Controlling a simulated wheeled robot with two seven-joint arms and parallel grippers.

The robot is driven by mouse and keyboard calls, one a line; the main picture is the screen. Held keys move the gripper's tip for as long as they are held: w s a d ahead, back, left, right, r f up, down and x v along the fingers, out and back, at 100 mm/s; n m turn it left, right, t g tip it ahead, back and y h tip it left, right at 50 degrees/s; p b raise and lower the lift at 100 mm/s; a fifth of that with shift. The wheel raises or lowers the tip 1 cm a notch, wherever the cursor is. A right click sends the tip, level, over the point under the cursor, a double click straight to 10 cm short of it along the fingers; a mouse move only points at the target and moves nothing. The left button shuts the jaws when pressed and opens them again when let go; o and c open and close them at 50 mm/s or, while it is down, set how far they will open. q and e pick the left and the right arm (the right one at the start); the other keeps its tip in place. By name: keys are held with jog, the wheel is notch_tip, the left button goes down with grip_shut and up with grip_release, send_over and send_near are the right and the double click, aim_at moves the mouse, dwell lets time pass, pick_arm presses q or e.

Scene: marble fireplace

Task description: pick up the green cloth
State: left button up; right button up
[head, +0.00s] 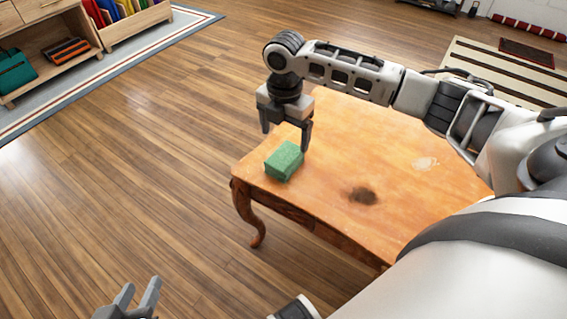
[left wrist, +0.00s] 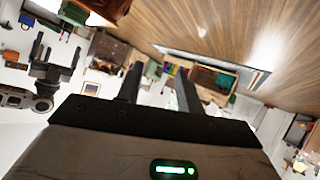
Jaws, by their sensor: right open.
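The green cloth (head: 284,161) is a folded, block-like bundle lying on the near-left corner of the wooden table (head: 330,150) in the head view. My right gripper (head: 286,139) points down just above and behind the cloth. It is open, its two fingers apart, with nothing seen between them. One fingertip comes down close by the cloth's right back edge; I cannot tell whether it touches. My left gripper (head: 141,285) is low at the left of the head view, over the floor and away from the table. Its fingers are apart and empty, also in the left wrist view (left wrist: 158,72).
The tabletop right of the cloth is bare except for a dark stain (head: 362,195) and a pale patch (head: 426,163). Wooden floor (head: 130,180) lies open left of the table. A low shelf unit (head: 55,65) stands on a rug at the upper left. A striped rug (head: 500,75) lies upper right.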

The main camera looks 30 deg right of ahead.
aim_at(283, 157)
notch_tip(283, 157, down, 5)
jog(key=shift+r+b, duration=0.15)
jog(key=shift+b, duration=0.45)
jog(key=shift+f, duration=0.3)
jog(key=shift+w+f+b, duration=0.1)
jog(key=shift+f+b, duration=0.25)
jog(key=shift+f, duration=0.05)
jog(key=f, duration=0.1)
jog(key=f+b, duration=0.2)
jog(key=shift+w+f, duration=0.25)
jog(key=shift+f, duration=0.35)
pick_arm(q)
jog(key=r+t, duration=0.1)
jog(key=d+r+t+h, duration=0.1)
jog(key=r, duration=0.1)
jog(key=shift+w+d, duration=0.1)
jog(key=shift+d, duration=0.05)
pick_arm(e)
jog(key=c, duration=1.1)
